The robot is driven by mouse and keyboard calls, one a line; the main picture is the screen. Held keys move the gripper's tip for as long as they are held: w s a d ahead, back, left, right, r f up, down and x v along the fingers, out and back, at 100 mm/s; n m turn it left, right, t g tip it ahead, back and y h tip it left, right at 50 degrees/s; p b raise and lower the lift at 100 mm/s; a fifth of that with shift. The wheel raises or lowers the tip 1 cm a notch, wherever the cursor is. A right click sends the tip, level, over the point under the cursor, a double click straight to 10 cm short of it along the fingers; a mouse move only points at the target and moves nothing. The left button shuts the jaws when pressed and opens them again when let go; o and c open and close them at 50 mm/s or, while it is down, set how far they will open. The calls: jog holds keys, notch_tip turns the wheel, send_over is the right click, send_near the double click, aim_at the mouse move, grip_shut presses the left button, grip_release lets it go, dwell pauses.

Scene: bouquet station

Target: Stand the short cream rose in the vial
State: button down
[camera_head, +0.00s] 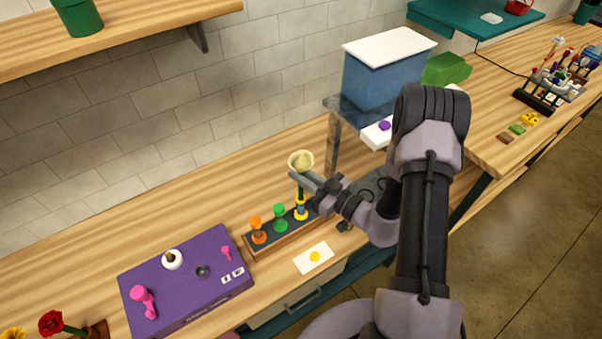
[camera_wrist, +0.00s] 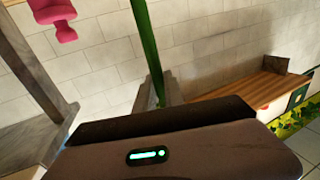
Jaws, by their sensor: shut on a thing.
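The cream rose (camera_head: 301,160) is upright in the head view, bloom up, with a green stem. My gripper (camera_head: 304,181) is shut on the stem, just below the bloom. The green stem (camera_wrist: 146,45) also shows in the wrist view. A yellow-marked vial (camera_head: 301,211) stands directly below the rose at the right end of a wooden rack (camera_head: 262,250). The stem's lower end meets the vial's mouth in the picture; I cannot tell how far inside it is. A green vial (camera_head: 280,216) and an orange vial (camera_head: 258,231) stand to its left.
A white card with a yellow dot (camera_head: 315,257) lies in front of the rack. A purple box (camera_head: 190,279) with pink items is to the left. A blue bin (camera_head: 382,75) stands behind my arm. Bare wooden counter (camera_head: 170,222) lies behind the rack.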

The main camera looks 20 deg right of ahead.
jog(key=shift+f, duration=0.45)
jog(key=shift+f+b, duration=0.55)
jog(key=shift+f, duration=0.2)
jog(key=c, duration=0.8)
grip_release()
jog(key=p+v, duration=0.1)
jog(key=v, duration=0.8)
dwell(0.5)
